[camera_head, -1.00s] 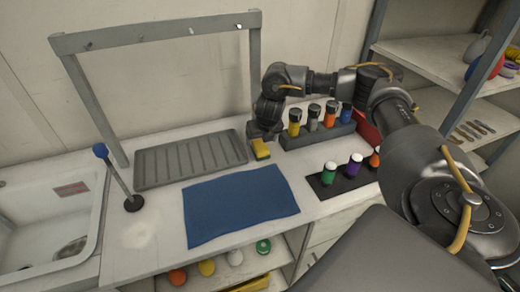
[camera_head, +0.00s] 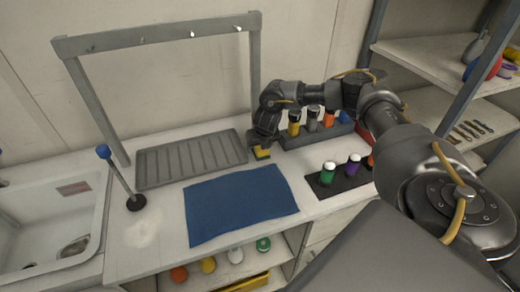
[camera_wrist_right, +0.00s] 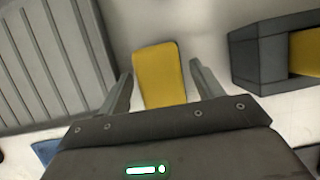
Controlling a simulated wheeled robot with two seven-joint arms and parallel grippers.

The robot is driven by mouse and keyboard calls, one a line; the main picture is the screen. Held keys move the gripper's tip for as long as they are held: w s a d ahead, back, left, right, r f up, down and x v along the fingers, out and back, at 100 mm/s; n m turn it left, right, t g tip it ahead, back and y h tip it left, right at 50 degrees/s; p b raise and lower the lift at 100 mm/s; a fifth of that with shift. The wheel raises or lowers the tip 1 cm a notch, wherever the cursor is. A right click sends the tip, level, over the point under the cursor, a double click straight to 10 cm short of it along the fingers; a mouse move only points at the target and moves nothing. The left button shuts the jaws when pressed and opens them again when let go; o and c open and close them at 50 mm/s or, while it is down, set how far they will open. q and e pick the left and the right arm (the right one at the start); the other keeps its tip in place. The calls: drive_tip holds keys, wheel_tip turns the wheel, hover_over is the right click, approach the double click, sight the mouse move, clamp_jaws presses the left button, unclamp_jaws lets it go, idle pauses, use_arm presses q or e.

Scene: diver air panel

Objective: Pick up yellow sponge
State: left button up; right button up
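In the right wrist view the sponge (camera_wrist_right: 159,75) lies between the two spread fingers of the right gripper (camera_wrist_right: 160,85), with gaps on both sides. The right gripper is open. My left gripper is not in view.
The ribbed tray (camera_head: 150,178) is left of the sponge, and the dark rack (camera_head: 290,139) with several coloured bottles is close on its right. A blue cloth (camera_head: 240,205) lies in front.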

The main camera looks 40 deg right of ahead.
drive_tip(key=c, duration=0.8)
drive_tip(key=shift+r, duration=0.15)
drive_tip(key=shift+w+r, duration=0.1)
drive_tip(key=shift+r, duration=0.1)
wheel_tip(320, 180, up, 2)
drive_tip(key=shift+r, duration=0.1)
drive_tip(key=s+a+r, duration=0.9)
drive_tip(key=a+r, duration=0.1)
drive_tip(key=shift+s+r, duration=0.1)
drive_tip(key=shift+s, duration=0.3)
